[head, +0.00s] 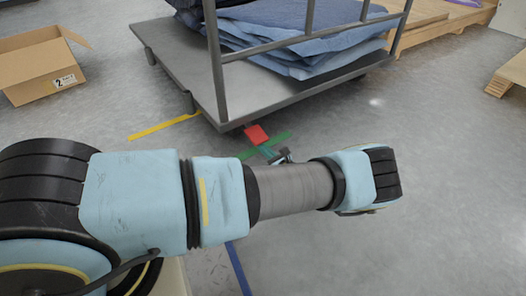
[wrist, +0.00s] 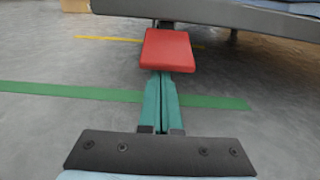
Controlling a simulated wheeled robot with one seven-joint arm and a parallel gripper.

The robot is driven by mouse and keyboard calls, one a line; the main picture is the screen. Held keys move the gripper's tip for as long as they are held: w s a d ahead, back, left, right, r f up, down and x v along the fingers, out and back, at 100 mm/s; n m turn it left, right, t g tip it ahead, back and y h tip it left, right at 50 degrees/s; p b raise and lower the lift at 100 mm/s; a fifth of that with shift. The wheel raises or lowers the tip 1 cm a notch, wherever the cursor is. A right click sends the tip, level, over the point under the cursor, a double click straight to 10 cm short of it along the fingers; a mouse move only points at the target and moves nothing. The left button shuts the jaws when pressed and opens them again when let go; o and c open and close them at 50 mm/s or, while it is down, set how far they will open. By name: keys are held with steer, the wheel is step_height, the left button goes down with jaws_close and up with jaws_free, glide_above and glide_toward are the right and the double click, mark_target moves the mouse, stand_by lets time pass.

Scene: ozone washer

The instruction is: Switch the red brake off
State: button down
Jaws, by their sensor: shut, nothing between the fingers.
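The red brake (head: 256,134) is a flat red pedal at the near corner of the cart's underside. It also shows in the wrist view (wrist: 168,50), top centre, with its upper face visible. My gripper (head: 266,149) has teal fingers and reaches toward the pedal from the near side. In the wrist view the fingers of my gripper (wrist: 161,75) are together and empty, with their tips at the pedal's near edge. I cannot tell whether the tips touch the pedal or lie slightly under it.
The grey cart (head: 170,60) has upright rails and carries folded blue cloths (head: 300,30). An open cardboard box (head: 40,65) sits at the left. Wooden pallets stand at the upper right. Green and yellow tape marks the floor.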

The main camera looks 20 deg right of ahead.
mark_target(258, 138)
steer(key=shift+s+r+g+p, duration=0.1)
steer(key=shift+r+g+p, duration=0.3)
steer(key=shift+p, duration=0.6)
steer(key=shift+r, duration=0.15)
step_height(258, 138, up, 3)
steer(key=g+p, duration=0.1)
steer(key=p, duration=0.4)
steer(key=shift+s+p, duration=0.15)
steer(key=shift+p, duration=0.25)
step_height(258, 138, up, 2)
steer(key=g+p, duration=0.2)
steer(key=p, duration=0.3)
steer(key=shift+g+h, duration=0.3)
steer(key=shift+h, duration=0.1)
steer(key=shift+r+p, duration=0.4)
steer(key=shift+p, duration=0.35)
steer(key=shift+w+r, duration=0.15)
steer(key=shift+w, duration=0.05)
